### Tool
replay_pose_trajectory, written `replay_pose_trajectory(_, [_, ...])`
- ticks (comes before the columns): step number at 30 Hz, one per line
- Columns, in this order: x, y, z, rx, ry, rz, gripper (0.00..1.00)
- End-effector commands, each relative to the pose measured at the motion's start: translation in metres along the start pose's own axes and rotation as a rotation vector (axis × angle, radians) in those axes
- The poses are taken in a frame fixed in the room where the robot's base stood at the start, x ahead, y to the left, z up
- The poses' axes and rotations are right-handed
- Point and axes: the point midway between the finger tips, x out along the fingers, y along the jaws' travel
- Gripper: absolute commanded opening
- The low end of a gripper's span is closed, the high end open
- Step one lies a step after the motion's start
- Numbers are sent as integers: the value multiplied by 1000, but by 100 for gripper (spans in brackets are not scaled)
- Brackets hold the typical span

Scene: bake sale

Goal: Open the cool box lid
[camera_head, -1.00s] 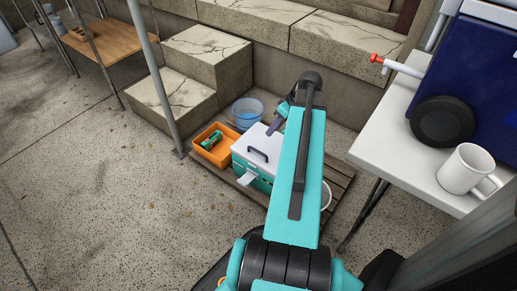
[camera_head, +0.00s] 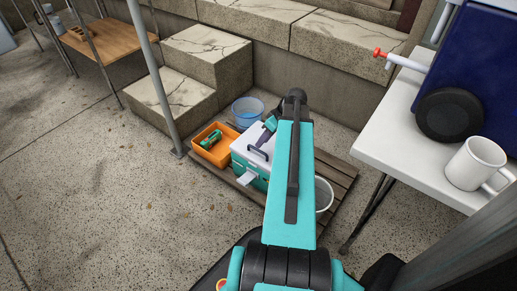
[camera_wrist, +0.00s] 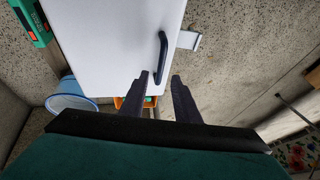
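The cool box stands on a low wooden pallet, with a white lid (camera_head: 241,146) and a teal body (camera_head: 262,183). The lid is shut. A dark bar handle (camera_wrist: 162,55) is on the lid, and a pale tab (camera_wrist: 188,40) sticks out past the lid's edge. My gripper (camera_wrist: 160,75) is open, its two dark fingers apart. In the wrist view the handle's lower end shows between the fingers; I cannot tell whether they touch it. In the head view my gripper (camera_head: 262,139) is over the lid by the handle, and my arm hides the box's right side.
An orange crate (camera_head: 222,161) holding a green item stands left of the box. A blue clear bucket (camera_head: 247,112) is behind it, and a white bucket (camera_head: 322,196) at its right. A white table (camera_head: 410,155) with a mug (camera_head: 476,163) stands at right. Concrete steps rise behind.

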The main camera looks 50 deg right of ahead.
Motion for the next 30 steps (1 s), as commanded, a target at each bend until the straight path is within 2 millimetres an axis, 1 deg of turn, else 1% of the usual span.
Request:
replay_pose_trajectory(1, [11, 0, 1, 0, -1, -1, 29])
replay_pose_trajectory(3, [20, 0, 1, -1, -1, -2, 29])
replay_pose_trajectory(9, [36, 0, 0, 0, 0, -1, 29])
replay_pose_trajectory(13, [40, 0, 0, 0, 0, -1, 29])
replay_pose_trajectory(22, [41, 0, 0, 1, 0, 0, 29])
replay_pose_trajectory(26, [41, 0, 0, 1, 0, 0, 7])
replay_pose_trajectory(27, [41, 0, 0, 1, 0, 0, 0])
replay_pose_trajectory(30, [41, 0, 0, 1, 0, 0, 0])
